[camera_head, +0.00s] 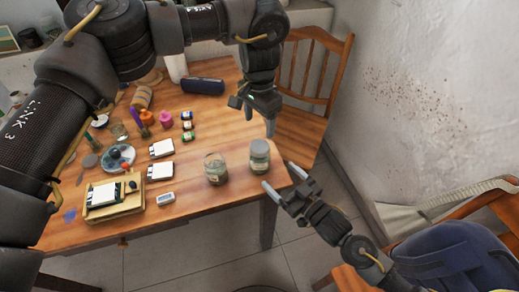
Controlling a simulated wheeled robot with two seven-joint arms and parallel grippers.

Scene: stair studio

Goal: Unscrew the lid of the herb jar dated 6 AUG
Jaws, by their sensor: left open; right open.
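Two glass jars stand upright near the table's right front corner. The right jar (260,158) has a pale grey-green lid on it and dark contents. The left jar (216,170) is clear glass with dark contents low inside; I cannot tell whether it has a lid. No date is readable on either jar. My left gripper (254,115) is open and empty, pointing down above and behind the right jar. My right gripper (279,176) is open and empty at the table's right edge, its fingers beside the right jar, apart from it.
The wooden table (212,195) also holds white cards (160,171), a wooden tray (88,213), a small grey-white device (166,198), small bottles and a dark blue case (203,86). A wooden chair (305,95) stands behind; a blue bag (455,262) lies at lower right.

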